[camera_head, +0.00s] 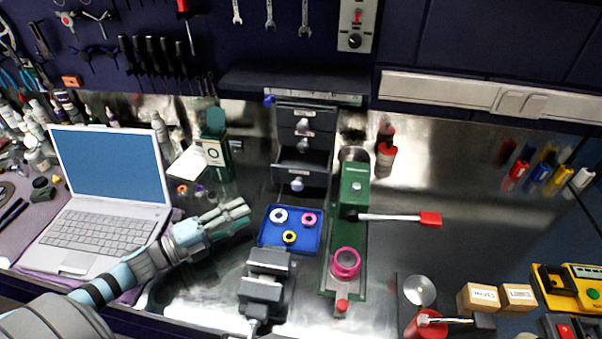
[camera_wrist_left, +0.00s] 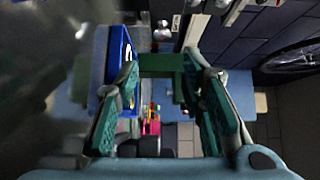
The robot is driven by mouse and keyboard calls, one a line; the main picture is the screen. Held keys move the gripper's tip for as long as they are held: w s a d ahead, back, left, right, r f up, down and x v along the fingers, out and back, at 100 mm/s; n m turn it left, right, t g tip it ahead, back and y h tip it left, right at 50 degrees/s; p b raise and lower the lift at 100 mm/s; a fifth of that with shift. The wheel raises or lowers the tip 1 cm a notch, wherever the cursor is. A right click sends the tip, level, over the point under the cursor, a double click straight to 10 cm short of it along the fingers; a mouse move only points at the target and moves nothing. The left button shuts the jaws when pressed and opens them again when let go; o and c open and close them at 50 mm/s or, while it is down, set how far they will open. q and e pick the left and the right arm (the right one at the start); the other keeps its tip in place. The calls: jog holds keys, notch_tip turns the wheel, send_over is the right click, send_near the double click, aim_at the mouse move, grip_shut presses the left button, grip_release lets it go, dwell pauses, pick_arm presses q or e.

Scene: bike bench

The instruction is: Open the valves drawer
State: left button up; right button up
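A small dark drawer cabinet (camera_head: 277,140) stands at the back middle of the bench. Its drawers are stacked and have light, rounded pulls. The lowest drawer (camera_head: 300,174) sticks out, with its pull (camera_head: 297,184) facing front. The drawer labels are too small to read, so I cannot tell which is the valves drawer. My left gripper (camera_head: 238,214) is in front and to the left of the cabinet, apart from it. In the left wrist view its two teal fingers (camera_wrist_left: 168,100) stand apart with nothing held between them. My right gripper is not in view.
A blue tray (camera_head: 291,246) with small rings lies right of my left gripper, below the cabinet. A green stand (camera_head: 354,190) is to the right, a grey vise (camera_head: 262,290) in front. A laptop (camera_head: 108,190) and green box (camera_head: 216,150) are left. A shelf (camera_head: 290,80) overhangs the cabinet.

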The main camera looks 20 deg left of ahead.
pick_arm(q)
jog(key=shift+w, duration=0.25)
jog(key=b, duration=0.8)
send_near(294, 187)
jog(key=x, duration=0.1)
jog(key=b+x, duration=0.1)
jog(key=x, duration=0.1)
jog(key=shift+w+f+b, duration=0.25)
jog(key=shift+f+b, duration=0.05)
jog(key=shift+b, duration=0.05)
jog(key=shift+w+d+r+p, duration=0.35)
jog(key=shift+w+r+p, duration=0.3)
jog(key=shift+p, duration=0.6)
jog(key=x, duration=0.2)
jog(key=p+x, duration=0.1)
jog(key=shift+w+d+f, duration=0.15)
jog(key=shift+d+f, duration=0.1)
jog(key=shift+f, duration=0.05)
jog(key=shift+w+d+f, duration=0.15)
jog(key=shift+w, duration=0.05)
grip_shut()
